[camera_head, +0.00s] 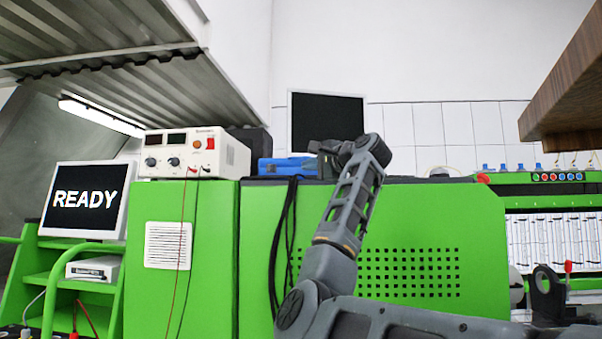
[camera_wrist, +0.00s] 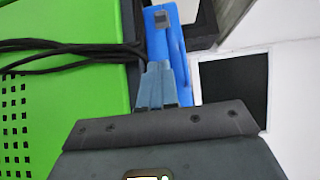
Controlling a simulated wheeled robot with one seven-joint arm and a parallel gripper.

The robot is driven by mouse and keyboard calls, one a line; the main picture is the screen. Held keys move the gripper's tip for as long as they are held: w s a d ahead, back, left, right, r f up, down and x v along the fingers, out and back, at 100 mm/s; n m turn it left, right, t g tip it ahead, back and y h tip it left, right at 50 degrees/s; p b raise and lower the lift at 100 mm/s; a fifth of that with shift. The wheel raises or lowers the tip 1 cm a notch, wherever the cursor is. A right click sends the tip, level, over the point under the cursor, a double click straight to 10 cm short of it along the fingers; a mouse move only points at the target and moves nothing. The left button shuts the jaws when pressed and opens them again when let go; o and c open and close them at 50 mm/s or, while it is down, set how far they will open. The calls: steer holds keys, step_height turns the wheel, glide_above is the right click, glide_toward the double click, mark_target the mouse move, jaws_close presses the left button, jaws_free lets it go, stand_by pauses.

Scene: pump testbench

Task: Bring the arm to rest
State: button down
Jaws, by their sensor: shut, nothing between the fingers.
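My gripper (camera_head: 325,149) is at the raised end of my arm, above the top of the green testbench cabinet (camera_head: 420,225) in the head view. It points left, beside a blue case (camera_head: 285,167) on the cabinet top. In the wrist view the fingers of my gripper (camera_wrist: 158,66) are together with nothing held. The blue case (camera_wrist: 178,45) lies just beyond the fingertips there; whether they touch it I cannot tell. My arm bends up from the lower right in front of the perforated cabinet face.
Black cables (camera_head: 285,235) hang over the cabinet front and show close left of the fingers in the wrist view (camera_wrist: 65,58). A power supply (camera_head: 195,153) stands left, by a screen reading READY (camera_head: 85,200). A dark monitor (camera_head: 325,120) is behind. A wooden shelf (camera_head: 570,85) overhangs upper right.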

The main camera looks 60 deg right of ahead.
steer(key=shift+v, duration=0.75)
